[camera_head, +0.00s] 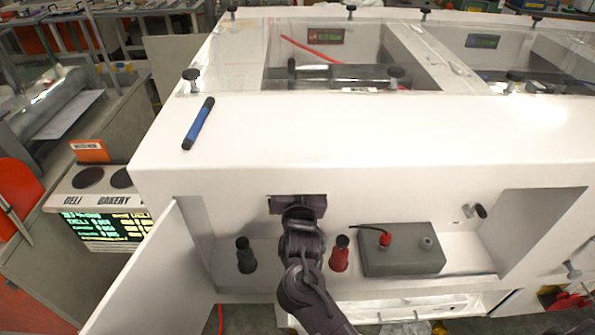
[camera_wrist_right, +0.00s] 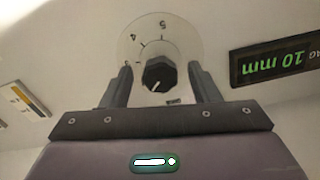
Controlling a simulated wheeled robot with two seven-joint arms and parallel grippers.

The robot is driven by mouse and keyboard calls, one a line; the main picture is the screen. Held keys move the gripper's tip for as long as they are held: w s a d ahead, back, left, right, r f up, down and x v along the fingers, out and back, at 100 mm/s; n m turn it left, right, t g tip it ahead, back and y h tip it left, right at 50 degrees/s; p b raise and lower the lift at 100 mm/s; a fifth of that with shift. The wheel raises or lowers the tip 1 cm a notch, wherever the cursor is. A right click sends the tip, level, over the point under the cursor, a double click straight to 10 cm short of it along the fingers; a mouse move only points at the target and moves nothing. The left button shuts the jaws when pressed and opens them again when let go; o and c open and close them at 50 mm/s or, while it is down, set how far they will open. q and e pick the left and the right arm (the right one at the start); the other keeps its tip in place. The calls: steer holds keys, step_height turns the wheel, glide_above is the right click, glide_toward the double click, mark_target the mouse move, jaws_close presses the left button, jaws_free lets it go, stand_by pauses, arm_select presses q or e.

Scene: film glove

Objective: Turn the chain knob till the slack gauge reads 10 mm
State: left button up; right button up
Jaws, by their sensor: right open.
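The chain knob (camera_wrist_right: 158,76) is a dark faceted knob with a white pointer line on a pale round dial (camera_wrist_right: 134,42) marked with numbers. The slack gauge (camera_wrist_right: 275,60) is a dark display beside it, with green figures that read 10 mm. My right gripper (camera_wrist_right: 160,68) is open, one finger on each side of the knob, with gaps showing between them and it. In the head view my right gripper (camera_head: 298,203) reaches into the white machine's open front bay and hides the knob. My left gripper is not in view.
In the bay stand a black-handled tool (camera_head: 245,256), a red one (camera_head: 340,254) and a grey box (camera_head: 402,252) with a red plug. An open door panel (camera_head: 150,270) is at the left. A blue marker (camera_head: 199,124) lies on the machine's top.

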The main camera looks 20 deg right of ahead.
steer(key=b+v, duration=0.1)
steer(key=v, duration=0.5)
steer(key=shift+s, duration=0.15)
